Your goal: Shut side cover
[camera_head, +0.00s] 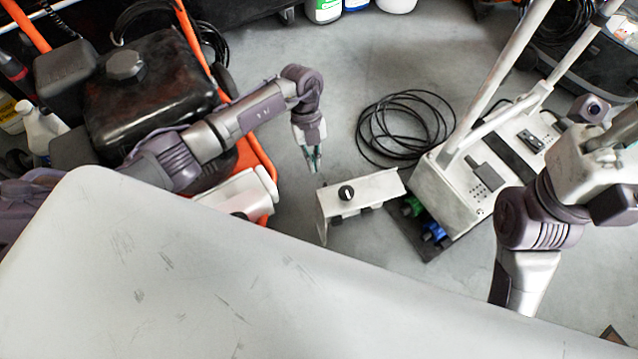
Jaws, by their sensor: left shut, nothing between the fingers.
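The side cover (360,193), a white panel with a black knob, stands out to the left from the lower part of a white machine (445,190). It looks open. Green and blue connectors (433,233) show at the machine's lower side, beside the cover. My left gripper (313,161) is shut and empty, pointing down just above and left of the cover's far left corner. I see no clear contact between them. My right arm comes up at the right, in front of part of the machine, and its fingers are not in view.
A coiled black cable (403,128) lies on the grey floor behind the cover. An orange-framed machine with a black tank (150,85) stands at the left, beneath my left arm. Bottles (323,10) stand at the back. The floor between the two machines is mostly clear.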

